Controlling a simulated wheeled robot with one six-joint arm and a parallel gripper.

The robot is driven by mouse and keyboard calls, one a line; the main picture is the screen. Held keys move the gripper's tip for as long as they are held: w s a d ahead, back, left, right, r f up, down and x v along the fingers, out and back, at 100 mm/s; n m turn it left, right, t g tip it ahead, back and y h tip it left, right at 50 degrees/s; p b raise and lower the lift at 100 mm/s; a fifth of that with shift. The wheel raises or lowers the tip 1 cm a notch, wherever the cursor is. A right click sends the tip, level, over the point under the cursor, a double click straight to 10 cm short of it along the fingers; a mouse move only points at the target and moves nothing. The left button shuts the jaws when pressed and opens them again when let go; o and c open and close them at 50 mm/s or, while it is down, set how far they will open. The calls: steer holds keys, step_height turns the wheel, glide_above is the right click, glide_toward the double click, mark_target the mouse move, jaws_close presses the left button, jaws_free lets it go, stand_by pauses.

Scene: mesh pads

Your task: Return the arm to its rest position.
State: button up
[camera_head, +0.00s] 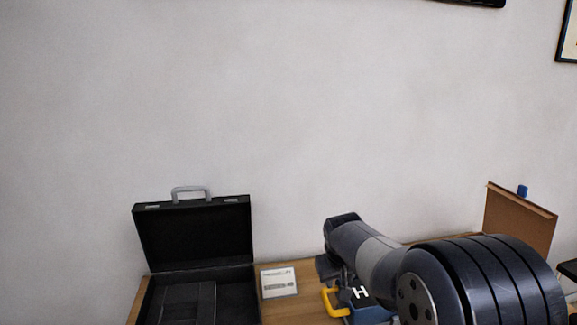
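My arm reaches in from the lower right of the head view, with its large dark rounded joint near the camera and a grey link beyond it. A small dark part (328,268) below the far end of the link may belong to my gripper. I cannot make out its fingers or whether they hold anything. A blue thing (367,314) with a white H-like mark and a yellow handle-like part (333,303) shows under my arm, partly hidden. I cannot tell whether it touches my gripper.
An open black case (193,238) stands at the left of the wooden table (307,293). A white printed card (279,283) lies beside it. A brown upright board (518,220) with a blue clip (523,191) stands at the right.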

steer(key=s+d+r+y, duration=0.1)
steer(key=d+r, duration=0.1)
steer(key=r, duration=0.3)
steer(key=s+d+r+y+p, duration=0.1)
steer(key=d+r, duration=0.1)
steer(key=r, duration=0.4)
steer(key=shift+s+r+p, duration=0.2)
steer(key=shift+s+p, duration=0.1)
steer(key=shift+f, duration=0.1)
